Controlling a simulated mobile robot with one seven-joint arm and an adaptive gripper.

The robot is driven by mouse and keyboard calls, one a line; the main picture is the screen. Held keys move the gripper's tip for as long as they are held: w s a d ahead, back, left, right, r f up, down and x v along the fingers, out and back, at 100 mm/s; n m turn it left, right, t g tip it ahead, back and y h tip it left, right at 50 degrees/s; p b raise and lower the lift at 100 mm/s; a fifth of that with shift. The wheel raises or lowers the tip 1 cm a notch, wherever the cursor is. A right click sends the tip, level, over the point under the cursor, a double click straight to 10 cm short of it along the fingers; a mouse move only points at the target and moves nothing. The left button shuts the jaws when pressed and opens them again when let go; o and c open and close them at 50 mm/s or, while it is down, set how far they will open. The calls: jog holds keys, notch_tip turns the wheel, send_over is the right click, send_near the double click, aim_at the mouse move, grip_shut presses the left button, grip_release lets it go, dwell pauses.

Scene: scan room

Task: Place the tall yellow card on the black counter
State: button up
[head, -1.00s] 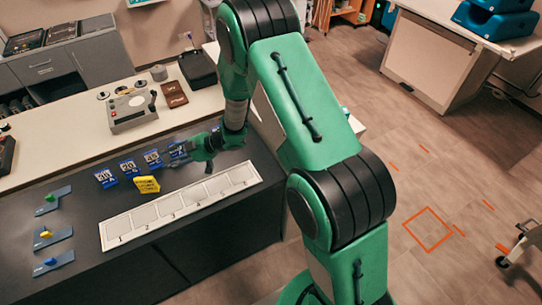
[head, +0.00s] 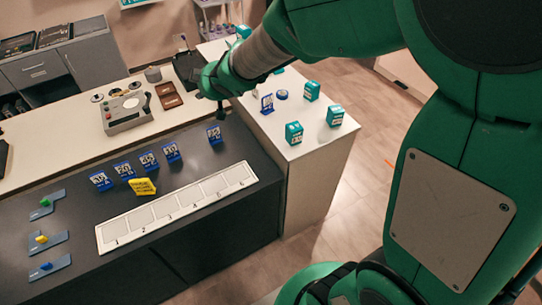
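The yellow card (head: 142,186) is on the black counter (head: 75,225), in front of the row of blue cards and behind the white numbered strip. It looks slightly tilted. My gripper (head: 220,112) points down above the back edge of the black counter, close to the rightmost blue card (head: 214,134) and well to the right of the yellow card. Its fingers look like one dark narrow shape, so whether they are open is unclear. I see nothing clearly held.
Several blue cards (head: 123,169) stand in a row. The numbered strip (head: 178,205) lies along the counter's front. Small blue plates with coloured knobs (head: 45,240) lie at left. Teal boxes (head: 293,132) and a blue card (head: 267,103) stand on the white side counter (head: 325,150).

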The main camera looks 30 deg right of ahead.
jog(key=s+d+r+m+h, duration=0.25)
jog(key=s+r, duration=0.25)
jog(key=s, duration=0.4)
jog(key=s+a+m+g+y, duration=0.1)
jog(key=s+g, duration=0.1)
jog(key=s, duration=1.3)
jog(key=s+r+m+g+y, duration=0.1)
jog(key=s+m+g, duration=0.1)
jog(key=s, duration=1.3)
jog(key=shift+s+a+g, duration=0.15)
jog(key=shift+a+g, duration=0.25)
jog(key=shift+g, duration=0.1)
